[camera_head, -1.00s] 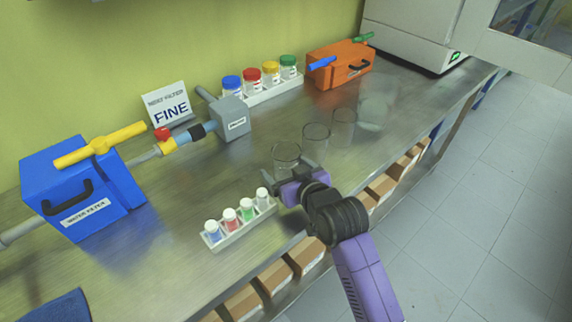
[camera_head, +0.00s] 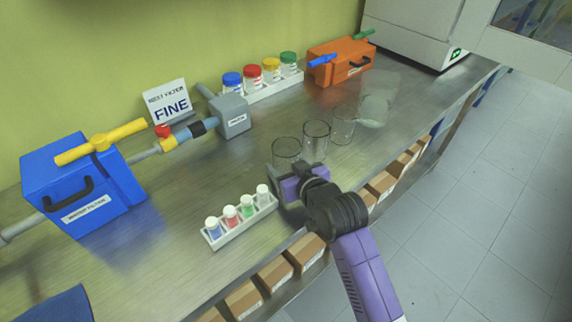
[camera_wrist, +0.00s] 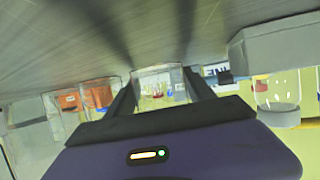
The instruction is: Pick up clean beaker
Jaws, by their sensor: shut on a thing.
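A clear glass beaker (camera_head: 286,148) stands upright near the front of the metal bench, first in a row of clear glassware. My gripper (camera_head: 289,170) is at its near side, low over the bench, with the fingers shut on the beaker. In the wrist view the beaker (camera_wrist: 158,86) shows between the two dark fingers of my gripper (camera_wrist: 162,88). The beaker looks empty. Its lower part is hidden by my gripper in the head view, and I cannot tell whether it touches the bench.
A second beaker (camera_head: 316,137) stands close behind to the right, with another glass (camera_head: 343,125) beyond. A white rack (camera_head: 240,224) of small capped vials lies just left of my gripper. A grey box (camera_head: 234,116) stands farther back.

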